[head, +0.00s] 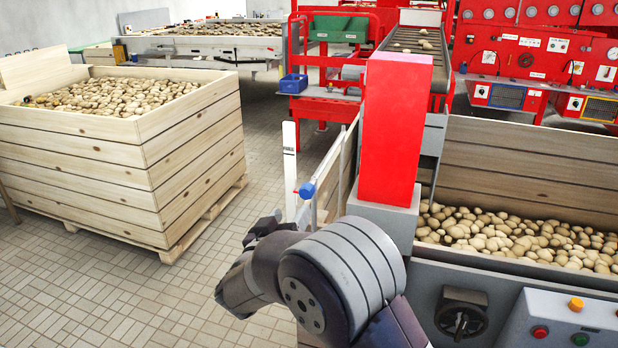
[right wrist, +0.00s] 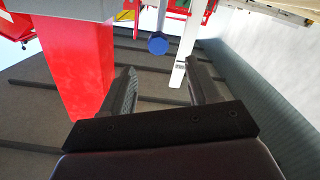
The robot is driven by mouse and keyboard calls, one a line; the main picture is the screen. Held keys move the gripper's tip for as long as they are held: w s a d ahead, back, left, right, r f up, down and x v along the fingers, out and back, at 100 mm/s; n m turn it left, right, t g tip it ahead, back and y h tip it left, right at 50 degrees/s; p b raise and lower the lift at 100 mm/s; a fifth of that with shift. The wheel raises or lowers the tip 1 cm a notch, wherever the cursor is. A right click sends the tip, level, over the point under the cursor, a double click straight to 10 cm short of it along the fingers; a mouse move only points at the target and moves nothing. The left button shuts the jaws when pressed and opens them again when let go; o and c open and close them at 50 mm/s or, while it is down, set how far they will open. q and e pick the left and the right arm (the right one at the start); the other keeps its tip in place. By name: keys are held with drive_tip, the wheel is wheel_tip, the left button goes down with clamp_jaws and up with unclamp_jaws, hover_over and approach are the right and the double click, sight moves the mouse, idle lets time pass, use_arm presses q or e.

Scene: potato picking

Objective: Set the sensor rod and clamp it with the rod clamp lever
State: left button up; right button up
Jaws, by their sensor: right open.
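A white upright sensor rod (head: 290,160) with dark marks stands left of the red column in the head view. A blue round knob (head: 307,191), apparently the end of the rod clamp lever, sits just right of the rod's lower part. My right gripper (head: 266,222) is below and left of the knob, mostly hidden behind my own wrist. In the right wrist view my right gripper (right wrist: 163,84) is open and empty. My left gripper is out of view.
A potato-filled bin (head: 530,185) and a control box (head: 560,322) lie right. A wooden crate of potatoes (head: 110,165) stands left. Tiled floor (head: 110,290) is free between.

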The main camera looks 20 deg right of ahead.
sight(308, 185)
drive_tip(key=p+x, duration=0.1)
drive_tip(key=x, duration=0.3)
drive_tip(key=p+x, duration=0.2)
drive_tip(key=x, duration=0.2)
drive_tip(key=p+x, duration=0.2)
drive_tip(key=x, duration=0.2)
drive_tip(key=shift+d+r, duration=0.1)
drive_tip(key=shift+r, duration=0.2)
drive_tip(key=shift+w+d+f, duration=0.1)
drive_tip(key=shift+w, duration=0.2)
